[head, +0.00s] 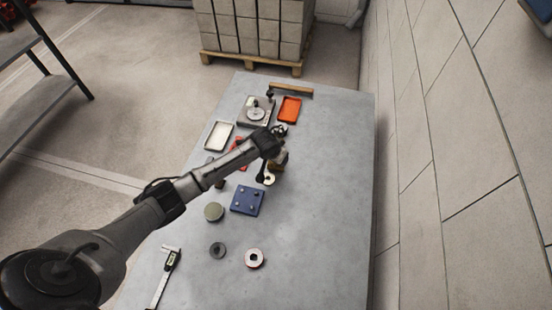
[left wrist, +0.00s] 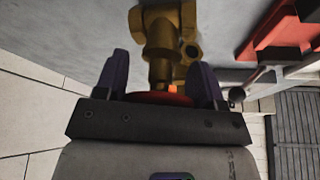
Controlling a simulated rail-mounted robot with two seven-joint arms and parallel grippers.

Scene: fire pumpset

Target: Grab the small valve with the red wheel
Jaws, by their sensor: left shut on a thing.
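The small valve is a brass-coloured body (left wrist: 162,40) with a red wheel (left wrist: 158,98), seen close up in the left wrist view. My left gripper (left wrist: 160,76) has its two purple fingers on either side of the valve at the wheel end, shut on it. In the head view the left gripper (head: 273,152) is over the middle of the grey table (head: 320,220), with a small brown-gold part of the valve (head: 282,158) showing beside it. The arm hides most of the valve there, and I cannot tell whether it touches the table. My right gripper is not in view.
A cream tray (head: 219,136), an orange tray (head: 290,109) and a dial device (head: 256,112) lie beyond. The table's right side is clear, near a wall (head: 450,150).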

